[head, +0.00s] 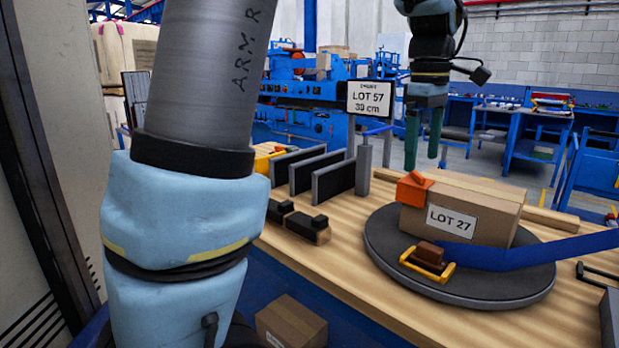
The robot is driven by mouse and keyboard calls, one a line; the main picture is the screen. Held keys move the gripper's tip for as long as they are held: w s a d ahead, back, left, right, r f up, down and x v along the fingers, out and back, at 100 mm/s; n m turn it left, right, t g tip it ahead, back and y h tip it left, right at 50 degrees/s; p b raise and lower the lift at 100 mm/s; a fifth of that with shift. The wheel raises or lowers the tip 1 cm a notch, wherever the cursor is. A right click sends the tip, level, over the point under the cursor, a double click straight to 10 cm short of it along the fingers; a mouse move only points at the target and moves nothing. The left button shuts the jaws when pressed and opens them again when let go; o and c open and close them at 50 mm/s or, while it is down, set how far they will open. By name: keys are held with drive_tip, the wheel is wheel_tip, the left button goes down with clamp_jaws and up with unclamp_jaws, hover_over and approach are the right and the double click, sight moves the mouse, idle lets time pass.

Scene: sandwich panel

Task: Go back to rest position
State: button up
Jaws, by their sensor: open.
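My gripper (424,140) hangs at the upper middle right with its two green fingers pointing down. The fingers are apart with nothing between them. It is above and behind the left end of a cardboard box (485,204) labelled LOT 27, and looks clear of it. The box lies on a round dark turntable (385,243) on the wooden workbench (340,275). My large grey and light-blue arm links fill the left part of the head view and hide what is behind them.
A yellow-handled tool (428,263) lies in front of the box. Upright dark panels (333,181) stand left. A LOT 57 sign (369,98) rises behind. Another box (291,323) sits low in front.

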drive_tip(key=a+f+m, duration=0.2)
drive_tip(key=a+f, duration=0.3)
drive_tip(key=a, duration=0.3)
drive_tip(key=w+a+f+m, duration=0.1)
drive_tip(key=a+f+m, duration=0.1)
drive_tip(key=a+f, duration=0.3)
drive_tip(key=a, duration=0.3)
drive_tip(key=shift+w+f+m+t+p, duration=0.25)
drive_tip(key=shift+f+m+t+p, duration=0.05)
drive_tip(key=shift+f+m, duration=0.1)
drive_tip(key=s+a+f+m, duration=0.1)
drive_tip(key=s+a+f, duration=0.1)
drive_tip(key=a, duration=0.2)
drive_tip(key=s+a+f+m, duration=0.2)
drive_tip(key=a+f, duration=0.1)
drive_tip(key=s+a+f+m, duration=0.2)
drive_tip(key=a, duration=0.2)
drive_tip(key=shift+s+a+f+t, duration=0.2)
drive_tip(key=shift+s+a+t, duration=0.05)
drive_tip(key=shift+a+t, duration=0.05)
drive_tip(key=shift+c, duration=0.2)
